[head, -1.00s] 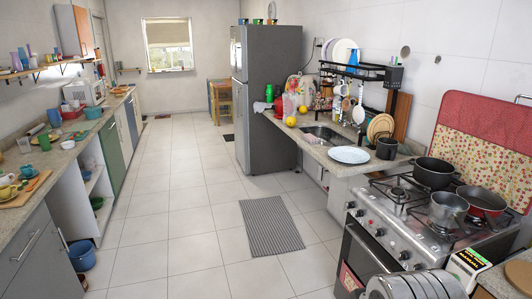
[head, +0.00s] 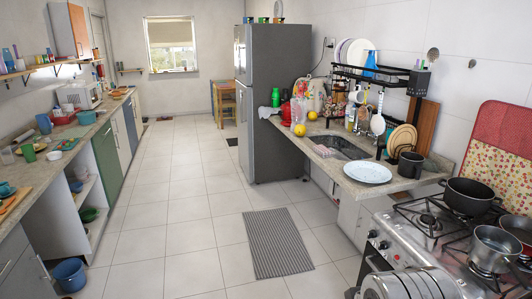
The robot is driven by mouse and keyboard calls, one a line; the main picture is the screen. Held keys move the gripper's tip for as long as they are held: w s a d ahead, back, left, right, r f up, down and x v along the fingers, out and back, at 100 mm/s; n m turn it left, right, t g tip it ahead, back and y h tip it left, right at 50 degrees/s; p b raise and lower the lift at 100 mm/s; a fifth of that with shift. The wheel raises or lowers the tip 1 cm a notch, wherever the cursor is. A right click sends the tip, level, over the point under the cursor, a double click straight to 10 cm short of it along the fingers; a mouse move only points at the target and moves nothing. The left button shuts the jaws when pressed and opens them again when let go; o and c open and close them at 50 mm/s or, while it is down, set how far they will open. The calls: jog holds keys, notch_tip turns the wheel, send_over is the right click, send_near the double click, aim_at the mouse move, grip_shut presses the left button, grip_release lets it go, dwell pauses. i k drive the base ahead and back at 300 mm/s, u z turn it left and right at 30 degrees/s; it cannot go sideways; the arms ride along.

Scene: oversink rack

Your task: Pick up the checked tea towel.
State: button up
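A small pink-and-white cloth (head: 323,150), apparently checked, lies at the front edge of the sink (head: 345,146) on the right counter. It is small in the picture, and I cannot be sure that it is the checked tea towel. A pale cloth-like thing (head: 265,112) is at the counter's far end beside the fridge; its pattern is too small to tell. My gripper's fingers are not visible.
The tiled aisle is open, with a grey striped mat (head: 278,242) on it. The fridge (head: 270,105) stands beyond the right counter. A white plate (head: 367,173) is near the counter's front. A black rack (head: 375,72) stands over the sink. Pots sit on the stove (head: 440,230).

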aim_at(324, 151)
jog(key=z, duration=0.05)
jog(key=i, duration=3.9)
jog(key=z, duration=0.2)
